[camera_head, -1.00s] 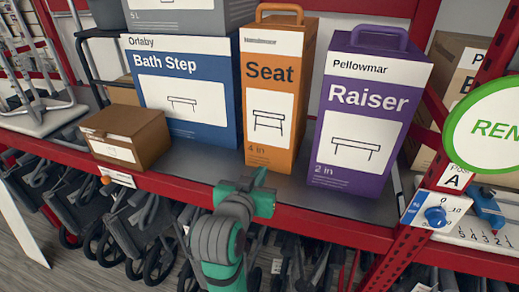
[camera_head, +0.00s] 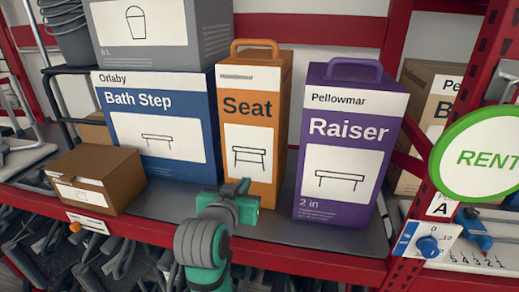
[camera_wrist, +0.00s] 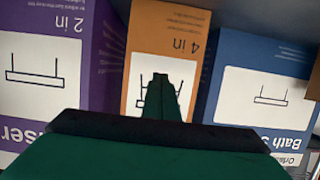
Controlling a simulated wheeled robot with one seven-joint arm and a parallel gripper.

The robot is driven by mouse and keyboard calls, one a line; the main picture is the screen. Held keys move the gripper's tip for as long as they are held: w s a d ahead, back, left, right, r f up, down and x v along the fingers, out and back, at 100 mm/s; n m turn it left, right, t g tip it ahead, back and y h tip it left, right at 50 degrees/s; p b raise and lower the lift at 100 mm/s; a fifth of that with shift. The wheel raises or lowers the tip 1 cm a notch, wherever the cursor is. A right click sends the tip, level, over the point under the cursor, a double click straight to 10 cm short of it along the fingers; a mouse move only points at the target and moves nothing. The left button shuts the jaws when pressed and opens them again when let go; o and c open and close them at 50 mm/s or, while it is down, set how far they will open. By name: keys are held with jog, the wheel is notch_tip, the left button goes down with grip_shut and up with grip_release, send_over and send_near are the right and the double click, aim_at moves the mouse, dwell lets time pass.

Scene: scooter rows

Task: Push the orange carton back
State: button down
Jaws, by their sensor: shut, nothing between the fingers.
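The orange carton (camera_head: 261,90), labelled Seat with a handle on top, stands upright on the grey shelf (camera_head: 290,238) between the blue Bath Step carton (camera_head: 155,162) and the purple Raiser carton (camera_head: 343,215). My gripper (camera_head: 246,190) is shut and empty, in front of the orange carton's lower front face, hiding its lower part. In the wrist view the orange carton (camera_wrist: 172,42) appears upside down behind the shut fingers (camera_wrist: 165,95). I cannot tell whether the fingertips touch it.
A small brown box (camera_head: 95,178) sits at the shelf's left front. A grey carton (camera_head: 160,35) rests on the blue one. A red upright (camera_head: 455,115) with a green-rimmed round sign (camera_head: 488,152) stands at the right. Folded equipment hangs below the shelf's red front edge.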

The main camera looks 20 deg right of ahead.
aim_at(251, 170)
jog(key=shift+w+d, duration=4.6)
jog(key=shift+w, duration=2.6)
jog(key=shift+s+a, duration=1.1)
jog(key=shift+s, duration=0.5)
jog(key=shift+s+a, duration=1.1)
jog(key=shift+s, duration=0.5)
jog(key=shift+s+a, duration=1.1)
jog(key=shift+s, duration=0.5)
jog(key=shift+s+a, duration=0.1)
jog(key=shift+s, duration=0.15)
